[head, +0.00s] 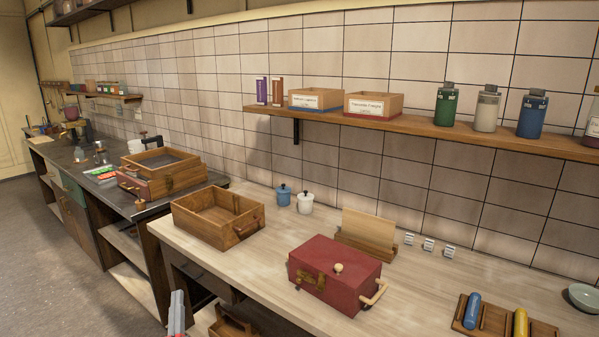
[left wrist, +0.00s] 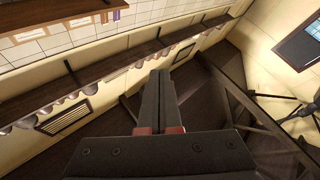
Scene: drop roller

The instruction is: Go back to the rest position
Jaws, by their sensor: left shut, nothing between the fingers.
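My left gripper (head: 177,312) shows at the bottom of the head view, left of centre, in front of the bench's front edge. In the left wrist view its two dark fingers (left wrist: 162,88) lie together with nothing between them. It is apart from every object on the bench. My right gripper is in neither view.
The pale bench (head: 255,270) bears an open wooden box (head: 218,218), a red lidded box (head: 335,275), two small pots (head: 294,199) and a roller rack (head: 505,326). A wall shelf (head: 420,126) holds bottles and boxes. Clear floor (head: 60,250) lies at left.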

